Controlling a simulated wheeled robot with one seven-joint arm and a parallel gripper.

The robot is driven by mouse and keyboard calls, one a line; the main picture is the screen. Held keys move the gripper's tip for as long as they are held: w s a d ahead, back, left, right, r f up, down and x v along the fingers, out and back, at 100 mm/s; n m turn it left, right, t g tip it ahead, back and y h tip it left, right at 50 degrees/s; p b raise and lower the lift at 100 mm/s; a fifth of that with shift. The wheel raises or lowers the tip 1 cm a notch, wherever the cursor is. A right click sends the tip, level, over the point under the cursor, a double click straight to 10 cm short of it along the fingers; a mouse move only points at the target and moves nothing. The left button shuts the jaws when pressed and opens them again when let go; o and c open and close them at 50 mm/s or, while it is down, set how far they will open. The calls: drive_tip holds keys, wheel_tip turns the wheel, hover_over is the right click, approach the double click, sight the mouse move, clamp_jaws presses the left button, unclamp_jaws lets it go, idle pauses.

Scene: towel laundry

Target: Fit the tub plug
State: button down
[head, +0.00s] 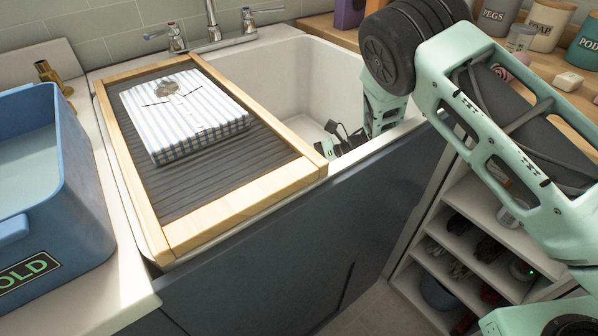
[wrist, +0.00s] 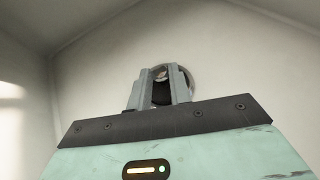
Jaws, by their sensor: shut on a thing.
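The tub is the white sink (head: 290,75). My arm reaches down into its right part, and my gripper is mostly hidden behind the sink's front rim in the head view. In the wrist view, my gripper (wrist: 160,84) is shut on a small dark thing, which looks like the plug (wrist: 161,93). A round metal drain (wrist: 189,76) shows just behind the fingertips against the pale sink floor, partly covered by them. I cannot tell whether the plug touches the drain or is seated in it.
A wood-framed ribbed board (head: 235,190) lies across the sink's left part, with a folded striped cloth (head: 185,115) on it. A tap (head: 213,30) stands behind. A blue tub marked "OLD" (head: 85,200) is at left. Open shelves (head: 470,240) are at right.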

drive_tip(key=shift+f, duration=0.1)
drive_tip(key=c, duration=1.2)
unclamp_jaws()
